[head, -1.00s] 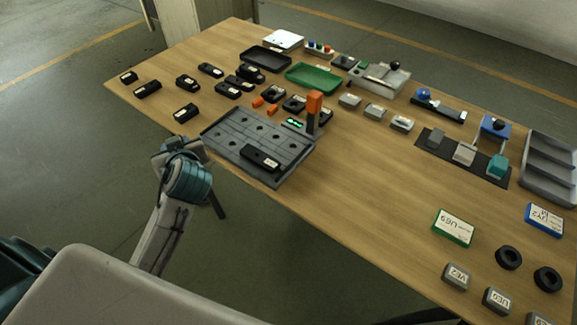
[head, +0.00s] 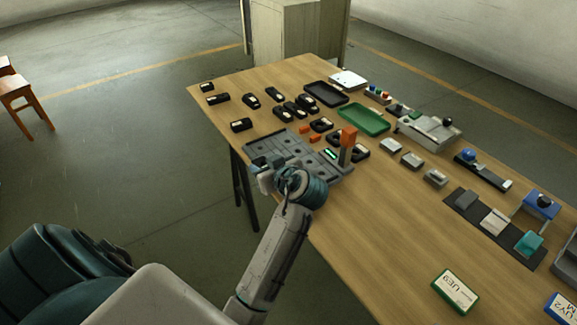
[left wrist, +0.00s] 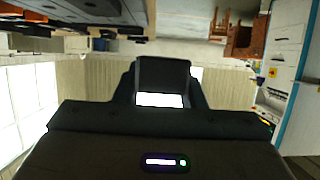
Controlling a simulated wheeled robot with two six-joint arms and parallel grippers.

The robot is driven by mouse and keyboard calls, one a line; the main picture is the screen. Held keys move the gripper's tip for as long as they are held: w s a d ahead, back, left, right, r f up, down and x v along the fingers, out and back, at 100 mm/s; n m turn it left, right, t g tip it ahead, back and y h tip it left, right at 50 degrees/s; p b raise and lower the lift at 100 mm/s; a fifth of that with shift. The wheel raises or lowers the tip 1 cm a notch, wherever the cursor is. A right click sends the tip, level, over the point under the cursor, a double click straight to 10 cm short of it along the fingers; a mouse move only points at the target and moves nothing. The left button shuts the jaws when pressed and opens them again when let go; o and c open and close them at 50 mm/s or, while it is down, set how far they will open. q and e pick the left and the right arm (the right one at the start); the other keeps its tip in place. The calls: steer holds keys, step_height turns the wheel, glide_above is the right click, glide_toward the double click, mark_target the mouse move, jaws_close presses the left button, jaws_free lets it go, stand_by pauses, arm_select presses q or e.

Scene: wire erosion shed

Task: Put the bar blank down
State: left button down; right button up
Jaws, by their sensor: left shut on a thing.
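My left gripper (head: 264,176) shows in the head view at the near left edge of the grey slotted plate (head: 262,147). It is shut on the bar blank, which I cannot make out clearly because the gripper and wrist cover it. I cannot tell whether the blank touches the plate. My wrist also hides the plate's near part. In the left wrist view the dark gripper (left wrist: 160,80) fills the middle, with a bright white patch in it. My right gripper is not in view.
An orange-topped post (head: 348,138) stands at the plate's right side, close to my wrist. Several black labelled blocks lie behind the plate. A green tray (head: 364,119) and a black tray (head: 325,94) lie farther back.

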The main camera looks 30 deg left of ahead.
arm_select(q)
steer(key=w+d, duration=0.1)
steer(key=w, duration=0.3)
steer(key=w+d, duration=0.1)
steer(key=w, duration=0.1)
steer(key=shift+w+d+f+p, duration=0.25)
steer(key=shift+w+d+p, duration=0.05)
steer(key=shift+d+p, duration=0.1)
steer(key=shift+f+p, duration=0.4)
steer(key=shift+f, duration=1.35)
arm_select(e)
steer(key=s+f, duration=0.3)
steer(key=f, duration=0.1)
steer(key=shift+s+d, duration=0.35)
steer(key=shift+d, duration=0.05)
arm_select(q)
steer(key=shift+f, duration=0.1)
steer(key=c, duration=0.9)
jaws_free()
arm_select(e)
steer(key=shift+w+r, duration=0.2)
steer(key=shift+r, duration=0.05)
